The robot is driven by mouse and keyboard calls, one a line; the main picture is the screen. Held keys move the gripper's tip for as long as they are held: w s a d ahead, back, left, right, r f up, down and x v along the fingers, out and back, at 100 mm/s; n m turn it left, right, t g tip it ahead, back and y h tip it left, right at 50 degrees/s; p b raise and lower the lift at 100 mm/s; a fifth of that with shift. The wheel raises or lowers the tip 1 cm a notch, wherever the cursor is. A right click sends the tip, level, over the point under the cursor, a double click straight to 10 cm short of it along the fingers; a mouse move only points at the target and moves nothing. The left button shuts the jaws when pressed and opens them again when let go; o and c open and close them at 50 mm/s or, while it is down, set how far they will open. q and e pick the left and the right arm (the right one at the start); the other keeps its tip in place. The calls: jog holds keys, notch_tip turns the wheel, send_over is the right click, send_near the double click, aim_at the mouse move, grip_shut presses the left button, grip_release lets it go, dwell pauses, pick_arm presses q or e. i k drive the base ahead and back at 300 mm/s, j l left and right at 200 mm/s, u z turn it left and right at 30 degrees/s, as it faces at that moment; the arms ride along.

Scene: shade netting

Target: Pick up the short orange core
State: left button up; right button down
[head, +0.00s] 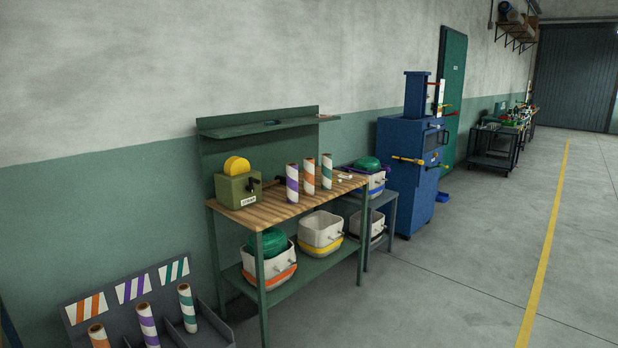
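Two white cores with orange stripes are in the head view. One orange-striped core (309,178) stands upright on the wooden top of the green workbench (262,212), between a purple-striped core (292,184) and a green-striped core (327,172). The other orange-striped core (98,337) stands in the grey rack (205,334) at the lower left, its lower part cut off by the frame edge. I cannot tell which is the short one. Neither of my grippers is in view.
The rack also holds a purple-striped core (148,326) and a green-striped core (187,308). An olive box (238,188) with a yellow disc sits on the bench. White bins (320,230) fill the lower shelf. Open floor (440,290) lies to the right.

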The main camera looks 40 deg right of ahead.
aim_at(308, 161)
jog(key=i+l, duration=0.2)
jog(key=l, duration=0.2)
jog(key=i+l, duration=0.2)
jog(key=l, duration=0.2)
jog(key=i+l, duration=0.15)
jog(key=l, duration=0.25)
jog(key=i+l, duration=0.2)
jog(key=l, duration=0.25)
jog(key=i+l, duration=0.2)
jog(key=l, duration=0.2)
jog(key=i+l, duration=0.2)
jog(key=l, duration=0.2)
jog(key=z, duration=0.05)
